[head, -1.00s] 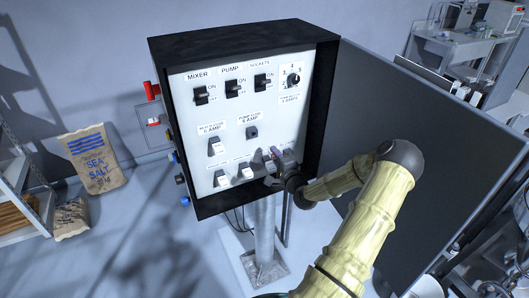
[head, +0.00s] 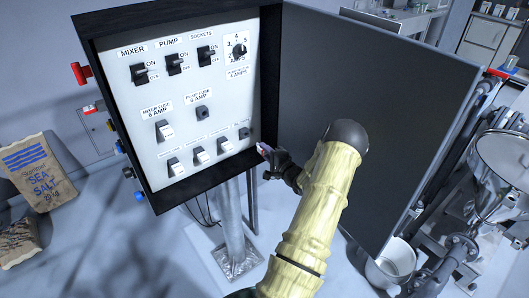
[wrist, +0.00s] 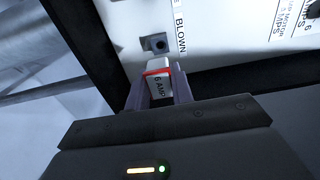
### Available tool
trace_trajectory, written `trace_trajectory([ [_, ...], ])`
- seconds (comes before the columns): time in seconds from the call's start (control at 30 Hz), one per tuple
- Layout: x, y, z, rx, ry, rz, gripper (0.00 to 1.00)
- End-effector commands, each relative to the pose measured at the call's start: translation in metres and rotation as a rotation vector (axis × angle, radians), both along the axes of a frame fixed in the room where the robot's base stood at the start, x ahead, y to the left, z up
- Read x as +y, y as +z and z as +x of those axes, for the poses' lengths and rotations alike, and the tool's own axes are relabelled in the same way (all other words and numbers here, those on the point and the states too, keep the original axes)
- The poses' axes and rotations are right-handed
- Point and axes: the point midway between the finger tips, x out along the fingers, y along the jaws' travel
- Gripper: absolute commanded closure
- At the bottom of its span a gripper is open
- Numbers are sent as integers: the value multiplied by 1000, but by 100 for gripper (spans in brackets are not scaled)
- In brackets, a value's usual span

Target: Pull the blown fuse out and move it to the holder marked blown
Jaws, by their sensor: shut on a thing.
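My gripper (wrist: 160,92) is shut on a white fuse (wrist: 158,84) with a red band and "6 AMP" on it. In the wrist view the fuse is just short of the dark, empty holder (wrist: 157,44) beside the BLOWN label (wrist: 181,35), with a gap between them. In the head view my gripper (head: 266,155) is off the panel's lower right corner, and only a bit of the fuse shows. The empty holder (head: 245,133) is at the right end of the bottom row. The pump fuse holder (head: 201,112) is empty.
The mixer fuse (head: 165,131) and several white fuses (head: 200,155) in the bottom row sit in the panel (head: 185,90). The cabinet's black rim surrounds it. The open grey door (head: 400,110) stands close on the right of my arm.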

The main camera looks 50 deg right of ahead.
Motion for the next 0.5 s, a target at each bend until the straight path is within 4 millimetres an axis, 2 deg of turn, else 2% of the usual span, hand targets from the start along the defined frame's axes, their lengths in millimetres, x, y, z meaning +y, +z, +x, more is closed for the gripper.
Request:
trace_trajectory([
  [0.5, -8, -1, 35, -1, 1, -1, 100],
])
